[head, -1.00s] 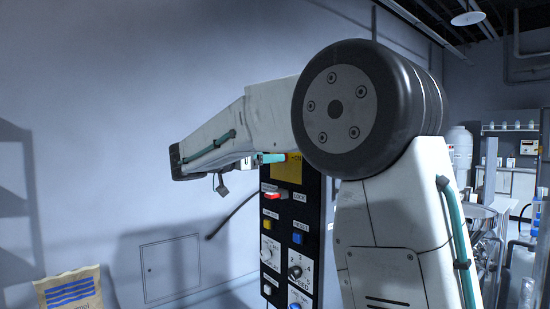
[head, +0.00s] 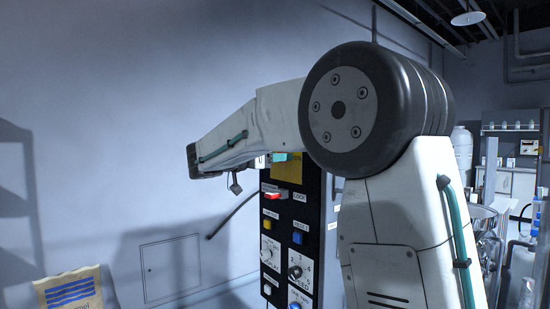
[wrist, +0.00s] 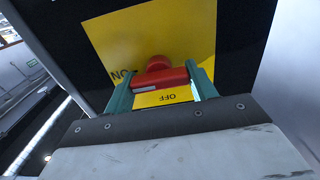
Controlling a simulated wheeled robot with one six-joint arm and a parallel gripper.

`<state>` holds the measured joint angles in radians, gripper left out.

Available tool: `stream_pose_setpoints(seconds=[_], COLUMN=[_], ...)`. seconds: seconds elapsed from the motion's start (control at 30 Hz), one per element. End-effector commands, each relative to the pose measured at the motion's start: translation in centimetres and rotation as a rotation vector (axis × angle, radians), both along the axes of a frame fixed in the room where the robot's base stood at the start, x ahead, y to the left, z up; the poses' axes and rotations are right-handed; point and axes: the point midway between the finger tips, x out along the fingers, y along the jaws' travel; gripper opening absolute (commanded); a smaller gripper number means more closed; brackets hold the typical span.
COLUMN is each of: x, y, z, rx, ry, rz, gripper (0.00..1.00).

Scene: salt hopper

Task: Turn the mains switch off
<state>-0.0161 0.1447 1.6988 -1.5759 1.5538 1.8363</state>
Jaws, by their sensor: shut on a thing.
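The mains switch is a red handle (wrist: 158,77) with a round hub on a yellow plate (wrist: 165,30), seen in the wrist view. The plate reads ON at the left and OFF below the handle, with OFF upside down in this view. My gripper (wrist: 162,82) is shut on the red handle, a teal finger at each end of it. I cannot tell for sure which mark the handle points to. In the head view, the yellow plate (head: 288,168) shows at the top of the black panel, and my arm hides the handle.
Below the plate, the black panel (head: 312,215) carries a red switch (head: 271,195), a yellow button (head: 270,224), a blue button (head: 297,238) and dials. A sack (head: 70,290) stands at the lower left.

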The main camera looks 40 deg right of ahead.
Motion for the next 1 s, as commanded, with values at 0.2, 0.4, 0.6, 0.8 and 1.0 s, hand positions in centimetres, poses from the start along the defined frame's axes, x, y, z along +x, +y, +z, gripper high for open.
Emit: stream_pose_setpoints(seconds=[0.2,0.4,0.6,0.8,1.0], x=[0.05,0.11,0.18,0.24,0.3], y=[0.04,0.05,0.07,0.07,0.07], z=[-0.02,-0.04,-0.07,-0.11,-0.17], rx=[-0.001,-0.006,-0.012,-0.019,-0.025], ry=[0.065,0.201,0.387,0.577,0.768], rz=[0.001,0.001,0.001,0.002,0.002], gripper=[0.34,0.34,0.34,0.34,0.34])
